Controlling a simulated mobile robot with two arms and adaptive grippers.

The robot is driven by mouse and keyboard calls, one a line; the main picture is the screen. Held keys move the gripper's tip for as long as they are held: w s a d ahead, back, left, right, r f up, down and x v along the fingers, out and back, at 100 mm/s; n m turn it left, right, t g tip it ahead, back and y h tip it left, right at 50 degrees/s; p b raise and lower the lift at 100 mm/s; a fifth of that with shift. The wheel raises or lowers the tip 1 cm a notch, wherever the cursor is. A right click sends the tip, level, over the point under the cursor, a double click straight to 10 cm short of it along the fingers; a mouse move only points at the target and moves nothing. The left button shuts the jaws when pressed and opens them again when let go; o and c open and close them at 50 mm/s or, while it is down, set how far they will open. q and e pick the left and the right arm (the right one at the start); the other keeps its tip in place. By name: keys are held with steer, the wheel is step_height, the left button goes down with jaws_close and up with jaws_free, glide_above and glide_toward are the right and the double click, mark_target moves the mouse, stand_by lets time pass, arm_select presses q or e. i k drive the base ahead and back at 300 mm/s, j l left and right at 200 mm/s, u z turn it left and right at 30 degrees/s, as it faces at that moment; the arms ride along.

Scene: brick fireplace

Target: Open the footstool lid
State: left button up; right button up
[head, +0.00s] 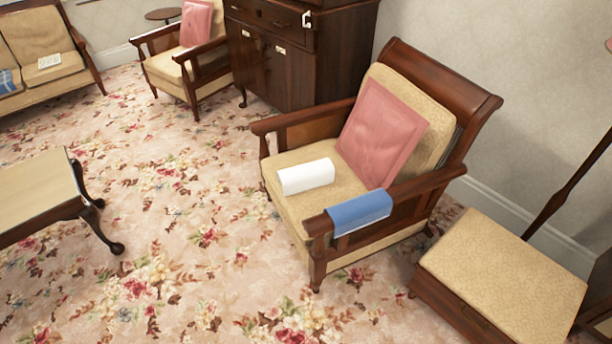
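The footstool (462,314) stands at the lower right, to the right of the near armchair. It has a dark wooden box body and a padded, patterned beige lid (505,275). The lid lies flat and looks shut on the body. The lower part of the footstool is cut off by the picture's bottom edge. Neither of my grippers shows in the head view.
A wooden armchair (310,213) with a pink cushion (382,133), a white roll (306,177) and a blue cloth (359,213) stands beside the footstool. A low table (35,190) is at left, a dark cabinet (290,75) behind. Floral carpet (180,220) between is clear.

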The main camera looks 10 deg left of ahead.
mark_target(518, 293)
steer(key=l+z, duration=0.15)
steer(key=z, duration=1.3)
steer(key=k+l, duration=0.05)
